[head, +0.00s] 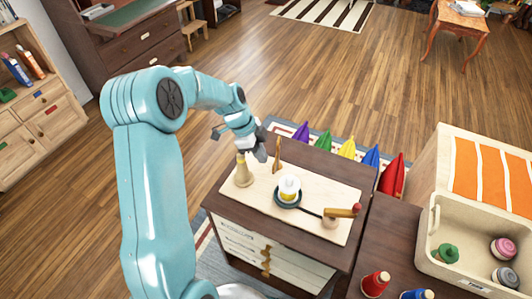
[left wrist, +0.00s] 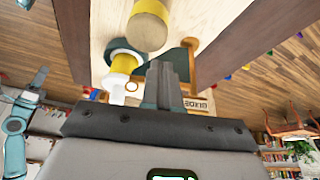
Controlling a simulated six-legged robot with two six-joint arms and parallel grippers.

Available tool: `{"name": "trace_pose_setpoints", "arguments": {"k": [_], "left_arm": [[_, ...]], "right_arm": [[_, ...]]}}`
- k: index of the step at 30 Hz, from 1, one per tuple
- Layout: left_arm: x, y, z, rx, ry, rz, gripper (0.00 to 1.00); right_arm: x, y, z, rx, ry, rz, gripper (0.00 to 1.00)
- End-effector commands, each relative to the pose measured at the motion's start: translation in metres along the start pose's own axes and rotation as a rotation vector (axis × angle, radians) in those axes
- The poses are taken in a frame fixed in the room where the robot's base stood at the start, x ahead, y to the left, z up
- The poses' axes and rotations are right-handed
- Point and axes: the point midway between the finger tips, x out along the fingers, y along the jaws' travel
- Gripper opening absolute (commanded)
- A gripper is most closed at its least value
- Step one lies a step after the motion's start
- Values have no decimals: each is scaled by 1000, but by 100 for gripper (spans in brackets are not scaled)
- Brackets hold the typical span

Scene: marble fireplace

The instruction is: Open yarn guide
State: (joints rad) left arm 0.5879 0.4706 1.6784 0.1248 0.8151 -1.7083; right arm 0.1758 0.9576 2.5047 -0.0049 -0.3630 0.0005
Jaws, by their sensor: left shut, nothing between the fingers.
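My left gripper (head: 259,152) is shut and empty, beside a slim upright wooden piece (head: 278,156) that may be the yarn guide. A pale cone-shaped post (head: 243,173) stands just below the gripper in the picture. A white and yellow spool (head: 289,187) stands on a dark round base, and a wooden crank (head: 337,213) with a red knob is to its right. In the left wrist view the fingers (left wrist: 166,85) are together, with the spool (left wrist: 122,67) to their left and a yellow-banded cylinder (left wrist: 148,27) above. I cannot tell whether the guide is open.
The pale board (head: 318,187) lies on a dark wooden cabinet (head: 225,207). An open box (head: 428,245) with yarn stands at right, near a red spool (head: 376,283). Floor space is free behind.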

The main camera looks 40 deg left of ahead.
Motion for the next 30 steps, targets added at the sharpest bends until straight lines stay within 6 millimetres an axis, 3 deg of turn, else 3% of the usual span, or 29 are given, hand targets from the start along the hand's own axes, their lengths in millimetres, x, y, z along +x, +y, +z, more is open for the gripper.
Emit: {"name": "trace_pose_setpoints", "arguments": {"k": [6, 30], "left_arm": [[6, 0, -15, 0, 0, 2, 0], [8, 2, -19, -67, 0, -25, 0]], "right_arm": [[-5, -2, 0, 0, 0, 0, 45], [4, 2, 0, 0, 0, 0, 45]]}}
